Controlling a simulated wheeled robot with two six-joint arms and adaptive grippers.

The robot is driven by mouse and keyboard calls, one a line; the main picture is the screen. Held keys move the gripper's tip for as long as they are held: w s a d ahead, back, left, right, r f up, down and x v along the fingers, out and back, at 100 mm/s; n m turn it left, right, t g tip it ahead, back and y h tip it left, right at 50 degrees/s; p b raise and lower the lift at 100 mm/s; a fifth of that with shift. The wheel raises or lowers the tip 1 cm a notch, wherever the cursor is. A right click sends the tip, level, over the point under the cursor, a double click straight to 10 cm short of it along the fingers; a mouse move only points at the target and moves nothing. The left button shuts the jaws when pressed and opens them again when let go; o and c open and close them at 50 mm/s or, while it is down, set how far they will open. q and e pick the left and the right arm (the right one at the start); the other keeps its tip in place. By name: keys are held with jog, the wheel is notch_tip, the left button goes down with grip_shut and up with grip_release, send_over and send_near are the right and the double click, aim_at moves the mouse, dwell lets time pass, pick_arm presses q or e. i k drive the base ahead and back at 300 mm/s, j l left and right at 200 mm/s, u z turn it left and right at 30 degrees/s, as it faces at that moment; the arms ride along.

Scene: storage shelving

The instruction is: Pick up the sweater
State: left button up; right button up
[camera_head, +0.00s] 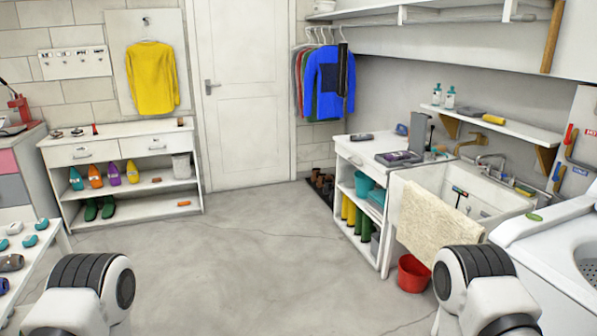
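A yellow sweater (152,77) hangs on a hanger from a hook on a pale board on the back wall, left of the door. A blue garment (327,83) with a dark front patch hangs on the rail right of the door, with red and green garments partly hidden behind it. I cannot tell whether these are sweaters too. Only parts of my two arms show at the bottom left and bottom right. Neither of my grippers is in view, and no arm is near the yellow sweater.
A white shelf unit (130,130) with drawers, bottles and green boots stands below the yellow sweater. A door (245,120) is shut. A sink (470,200) with a draped towel (440,222), a red bucket (413,273) and a washer (560,245) are at right. The central floor (250,255) is clear.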

aim_at(405, 155)
jog(key=i, duration=2.05)
jog(key=j+u, duration=0.05)
